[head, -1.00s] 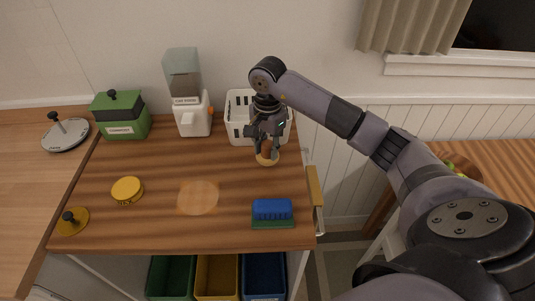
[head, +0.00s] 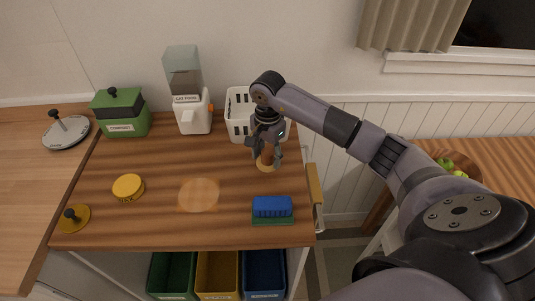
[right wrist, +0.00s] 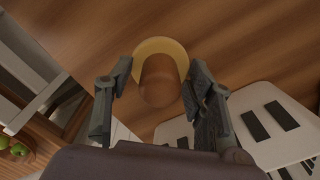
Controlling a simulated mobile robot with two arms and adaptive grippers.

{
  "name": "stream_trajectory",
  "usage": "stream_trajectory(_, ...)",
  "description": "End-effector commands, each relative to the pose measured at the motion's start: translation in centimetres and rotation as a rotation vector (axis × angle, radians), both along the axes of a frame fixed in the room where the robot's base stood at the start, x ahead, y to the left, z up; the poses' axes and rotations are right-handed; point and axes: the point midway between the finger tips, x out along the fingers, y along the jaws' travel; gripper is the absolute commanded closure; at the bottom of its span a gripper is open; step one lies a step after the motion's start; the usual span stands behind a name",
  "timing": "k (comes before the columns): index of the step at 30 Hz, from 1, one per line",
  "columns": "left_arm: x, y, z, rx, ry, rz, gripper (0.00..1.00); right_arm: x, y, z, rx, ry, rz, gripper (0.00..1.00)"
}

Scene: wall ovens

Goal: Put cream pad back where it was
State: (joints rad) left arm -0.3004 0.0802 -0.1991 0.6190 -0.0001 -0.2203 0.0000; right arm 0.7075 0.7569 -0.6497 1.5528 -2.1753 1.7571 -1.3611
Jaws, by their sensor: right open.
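The cream pad (head: 268,168) is a round pale disc with a brown knob. It is on the wooden counter, just in front of the white basket. In the right wrist view the pad (right wrist: 161,47) shows beyond the fingers, with the brown knob over its near part. My right gripper (head: 265,157) is open above the pad, and its fingers (right wrist: 160,88) stand on either side of the knob, apart from it. Part of the pad is hidden by the gripper in the head view. A pale round patch (head: 198,195) marks the counter's middle. My left gripper is not in view.
The white basket (head: 238,112) stands behind the gripper. A blue and green brush (head: 272,208) lies front right. A yellow tin (head: 128,187) and yellow knobbed disc (head: 76,218) are left. A cat food dispenser (head: 193,115) and green compost bin (head: 121,115) stand behind.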

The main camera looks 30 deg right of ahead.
Motion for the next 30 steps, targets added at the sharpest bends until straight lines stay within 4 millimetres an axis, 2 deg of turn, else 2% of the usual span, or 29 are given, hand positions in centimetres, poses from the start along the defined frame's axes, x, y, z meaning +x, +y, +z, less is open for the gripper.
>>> stream_trajectory(10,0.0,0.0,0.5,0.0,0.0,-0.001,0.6,0.0,0.0,0.5,0.001,0.0,0.0,0.5)
stream_trajectory(12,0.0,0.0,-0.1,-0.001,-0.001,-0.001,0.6,0.1,0.0,1.0,-0.001,-0.003,0.0,0.5)
stream_trajectory(14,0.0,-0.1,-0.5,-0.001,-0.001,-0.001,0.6,0.2,0.0,1.9,0.0,-0.006,0.0,0.5)
stream_trajectory(24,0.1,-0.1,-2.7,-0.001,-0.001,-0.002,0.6,0.1,0.0,9.2,-0.001,-0.005,0.0,0.5)
stream_trajectory(30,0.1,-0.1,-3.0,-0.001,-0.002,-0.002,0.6,0.0,0.0,11.7,0.0,-0.002,-0.001,0.5)
